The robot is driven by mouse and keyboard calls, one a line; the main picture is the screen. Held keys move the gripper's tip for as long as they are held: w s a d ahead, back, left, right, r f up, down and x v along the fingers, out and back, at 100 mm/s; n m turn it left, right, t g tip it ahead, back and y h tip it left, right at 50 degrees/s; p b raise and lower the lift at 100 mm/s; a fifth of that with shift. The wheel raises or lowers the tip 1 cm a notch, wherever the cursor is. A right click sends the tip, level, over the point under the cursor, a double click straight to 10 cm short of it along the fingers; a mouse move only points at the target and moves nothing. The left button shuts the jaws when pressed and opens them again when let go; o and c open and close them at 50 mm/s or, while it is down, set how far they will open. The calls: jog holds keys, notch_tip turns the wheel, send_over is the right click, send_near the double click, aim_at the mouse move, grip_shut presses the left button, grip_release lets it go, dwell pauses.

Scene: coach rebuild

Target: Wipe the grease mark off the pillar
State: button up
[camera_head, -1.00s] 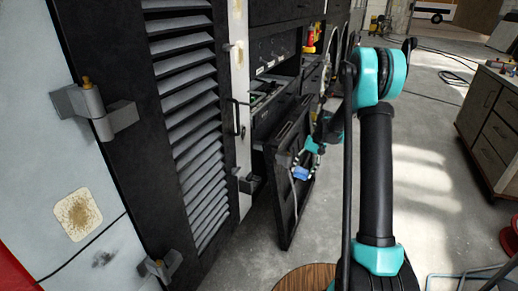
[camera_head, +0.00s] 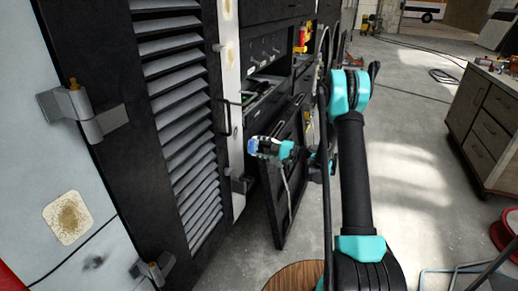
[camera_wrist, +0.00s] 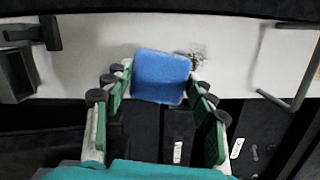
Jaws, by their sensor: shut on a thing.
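The pillar is a pale strip (camera_head: 237,165) between the louvred door and the dark cabinets. In the wrist view the pillar (camera_wrist: 85,55) runs across the picture, with a dark speckled grease mark (camera_wrist: 199,58) on it. My gripper (camera_head: 262,148) is at the pillar's right side, shut on a blue sponge (camera_head: 252,146). In the wrist view the sponge (camera_wrist: 160,77) sits between the fingertips, overlapping the pillar just left of the mark. I cannot tell whether it touches the pillar or covers part of the mark.
A louvred black door (camera_head: 182,120) stands left of the pillar. A handle (camera_wrist: 291,65) sticks out right of the mark in the wrist view. A dark open panel (camera_head: 283,190) is below my gripper. The floor to the right (camera_head: 410,160) is mostly clear.

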aim_at(235, 142)
jog(key=shift+w+x, duration=0.2)
jog(key=shift+x, duration=1.15)
jog(key=shift+w+x, duration=0.2)
jog(key=shift+x, duration=1.2)
jog(key=shift+w+a+f, duration=0.1)
jog(key=shift+w+a, duration=0.05)
jog(key=shift+a, duration=0.3)
jog(key=shift+w+a+f, duration=0.1)
jog(key=shift+w+a, duration=0.1)
jog(key=shift+a, duration=0.2)
jog(key=shift+r, duration=0.2)
jog(key=shift+d+r, duration=0.15)
jog(key=shift+r, duration=4.75)
jog(key=shift+a, duration=0.2)
jog(key=shift+d+f, duration=0.15)
jog(key=shift+f, duration=4.9)
